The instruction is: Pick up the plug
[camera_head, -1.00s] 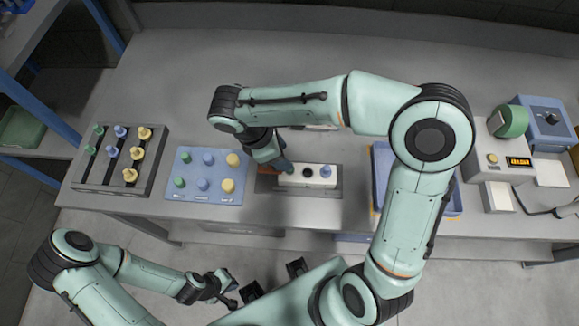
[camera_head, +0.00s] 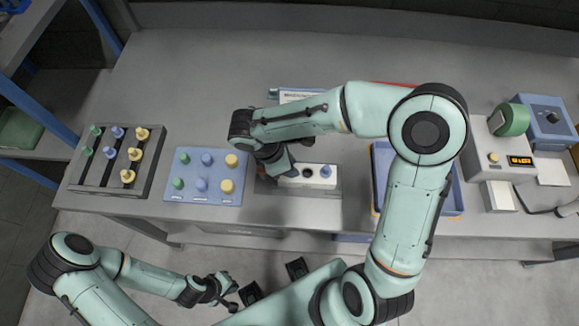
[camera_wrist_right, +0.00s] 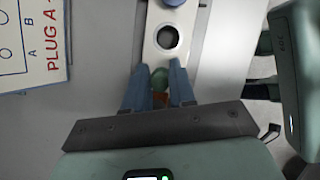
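A green plug (camera_wrist_right: 160,77) shows between the two blue fingertips of my right gripper (camera_wrist_right: 161,74) in the right wrist view. It is at the near end of a white block (camera_wrist_right: 153,52); whether the fingers press on it cannot be told. The block (camera_head: 294,182) also shows in the head view, with an empty dark hole (camera_wrist_right: 167,38) in its middle and a blue plug (camera_head: 326,171) at its right end. My right gripper hides the block's left end there. My left gripper (camera_head: 231,290) is open and empty, low in front of the bench.
A blue board (camera_head: 216,196) with green, blue and yellow pegs lies left of the block. Further left is a grey rack (camera_head: 76,186) with similar pegs. A blue tray (camera_head: 459,190) and a device with an orange display (camera_head: 520,161) are on the right.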

